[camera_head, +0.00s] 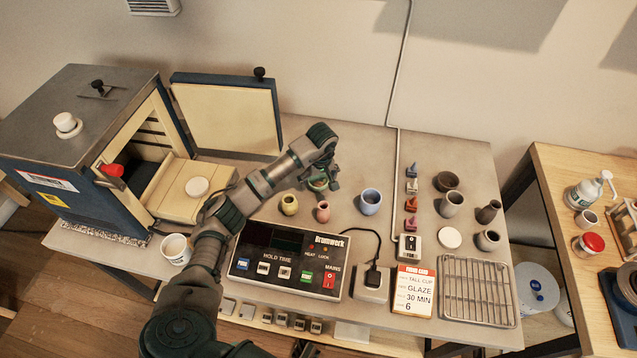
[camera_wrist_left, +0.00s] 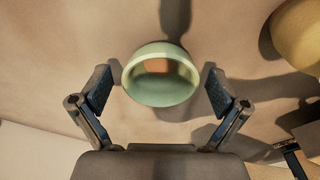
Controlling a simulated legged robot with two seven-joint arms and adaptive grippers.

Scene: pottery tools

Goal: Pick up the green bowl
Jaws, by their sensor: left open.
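The green bowl (camera_wrist_left: 160,92) stands on the table between the two open fingers of my left gripper (camera_wrist_left: 160,95) in the left wrist view. A gap shows between the bowl and each finger pad. Its orange-brown inside bottom is visible. In the head view, the green bowl (camera_head: 318,183) is small and partly hidden under my left gripper (camera_head: 320,178), which reaches down over it from the left arm. My right gripper is in neither view.
A yellow vase (camera_head: 289,204), a pink vase (camera_head: 322,211) and a blue-grey cup (camera_head: 370,201) stand close by. The kiln (camera_head: 85,150) with its open door is at left. A control box (camera_head: 290,262) lies in front. Several pots stand at right.

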